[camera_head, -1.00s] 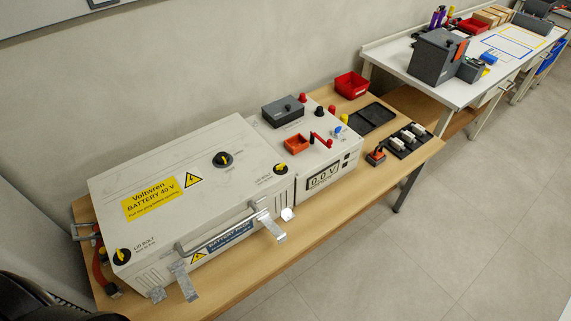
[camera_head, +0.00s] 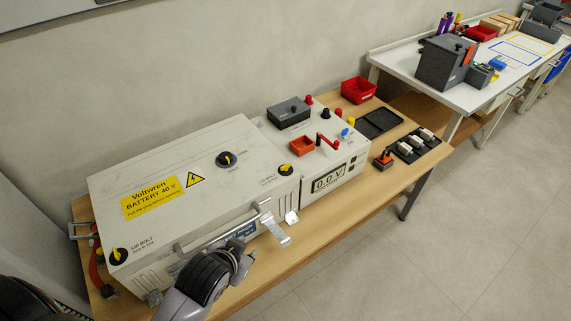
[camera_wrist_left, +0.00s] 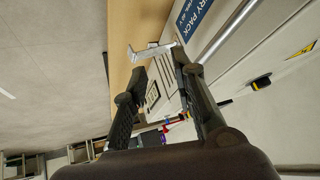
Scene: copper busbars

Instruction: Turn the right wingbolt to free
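The right wingbolt (camera_head: 285,169), a yellow wing on a black round base, sits on the lid of the light grey battery box (camera_head: 150,170), near its front right corner. In the left wrist view a black and yellow knob that looks like this wingbolt (camera_wrist_left: 262,82) lies to the right of the fingers. My left gripper (camera_head: 243,262) is in front of the box, below the wingbolt and apart from it. In the left wrist view its two dark fingers (camera_wrist_left: 158,66) are spread with nothing gripped between them. My right gripper is not in view.
A metal handle bar (camera_head: 222,235) and a silver latch (camera_head: 275,230) stick out from the box's front, close to my left gripper. The left wingbolt (camera_head: 119,256) and a central knob (camera_head: 226,159) are on the lid. A meter unit (camera_head: 328,180) stands right of the box.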

